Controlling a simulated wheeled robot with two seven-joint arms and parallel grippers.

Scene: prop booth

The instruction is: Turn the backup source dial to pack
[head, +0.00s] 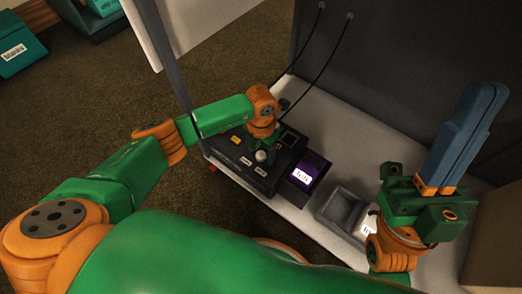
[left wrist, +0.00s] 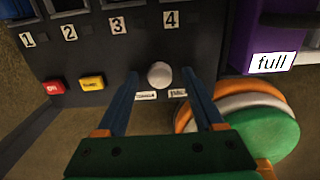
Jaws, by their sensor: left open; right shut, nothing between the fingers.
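The backup source dial appears to be the round pale knob (left wrist: 160,74) on the front of a dark control box (head: 232,160), with two small labels below it, too small to read surely. The knob (head: 261,156) also shows in the head view. I cannot tell which way it points. My left gripper (head: 267,144) is over the box. In the left wrist view its open blue fingers (left wrist: 160,80) lie one on each side of the knob; contact cannot be told. My right gripper (head: 487,92) is shut and empty, fingers upward, at the right.
The box has red (left wrist: 54,87) and yellow (left wrist: 92,82) buttons and slots numbered 1 to 4. A purple block labelled "full" (head: 313,164) stands right of it, then a grey tray (head: 341,207). A dark wall (head: 375,70) rises behind the pale table.

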